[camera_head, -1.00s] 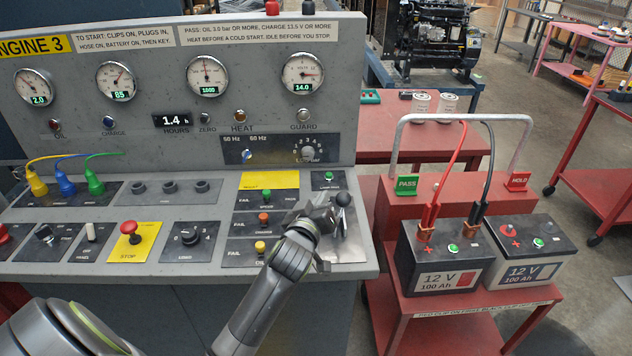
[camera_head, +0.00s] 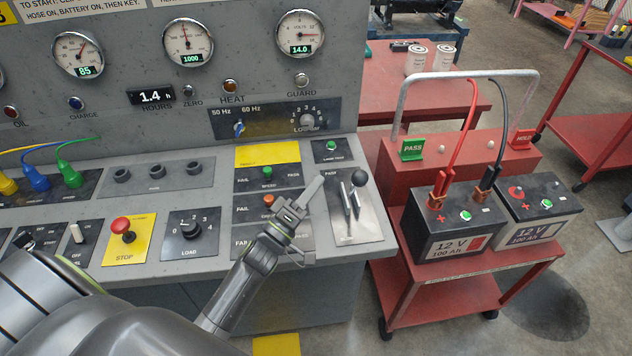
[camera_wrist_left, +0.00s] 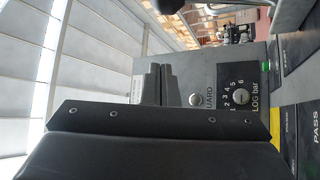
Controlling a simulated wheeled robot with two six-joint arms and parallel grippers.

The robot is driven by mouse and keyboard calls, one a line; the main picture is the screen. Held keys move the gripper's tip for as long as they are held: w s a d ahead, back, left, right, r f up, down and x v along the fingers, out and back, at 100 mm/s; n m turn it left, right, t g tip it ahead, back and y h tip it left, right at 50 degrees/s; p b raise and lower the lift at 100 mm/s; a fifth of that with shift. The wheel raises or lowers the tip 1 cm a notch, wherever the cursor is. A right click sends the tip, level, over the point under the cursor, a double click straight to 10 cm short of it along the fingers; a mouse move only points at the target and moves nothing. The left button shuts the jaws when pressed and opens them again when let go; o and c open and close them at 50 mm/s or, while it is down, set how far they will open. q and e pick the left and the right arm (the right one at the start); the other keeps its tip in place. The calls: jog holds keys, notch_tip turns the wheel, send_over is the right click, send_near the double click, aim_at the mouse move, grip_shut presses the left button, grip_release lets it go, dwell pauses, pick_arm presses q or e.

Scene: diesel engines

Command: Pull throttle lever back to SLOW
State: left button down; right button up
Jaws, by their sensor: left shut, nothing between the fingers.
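The throttle lever (camera_head: 360,178) has a black ball knob. It stands at the right end of the grey console on a dark plate (camera_head: 360,223), with thin metal rods below the knob. My left gripper (camera_head: 317,188) is shut and empty. In the head view it appears left of the lever, with a gap between them. Its fingers show in the left wrist view (camera_wrist_left: 158,84) in front of the grey panel. My right gripper is not in view.
Close to my left gripper are a panel with PASS/FAIL buttons (camera_head: 268,200) and the LOAD knob (camera_head: 190,229). The yellow STOP plate (camera_head: 138,250) is further left. A red cart (camera_head: 470,275) with batteries stands right of the console.

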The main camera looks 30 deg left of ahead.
aim_at(354, 180)
pick_arm(q)
jog(key=p+x, duration=0.2)
jog(key=x, duration=0.6)
jog(key=d, duration=0.1)
jog(key=s+d+f, duration=0.1)
jog(key=d+f, duration=0.1)
jog(key=shift+s+p, duration=0.3)
jog(key=shift+f, duration=0.1)
jog(key=shift+s+d+f+m+t+h+b, duration=0.15)
jog(key=shift+s+d+f+m+h+b, duration=0.15)
jog(key=shift+s+m+h+b, duration=0.25)
jog(key=shift+s+d+f+m+t+h+b, duration=0.15)
jog(key=shift+s+d+f+m+b, duration=0.2)
jog(key=shift+b, duration=0.35)
jog(key=shift+s+d+f+m+h+b, duration=0.1)
jog(key=shift+s+m+h+b, duration=0.15)
jog(key=shift+m+h+b, duration=0.35)
jog(key=shift+s+m, duration=0.1)
jog(key=shift+m, duration=0.2)
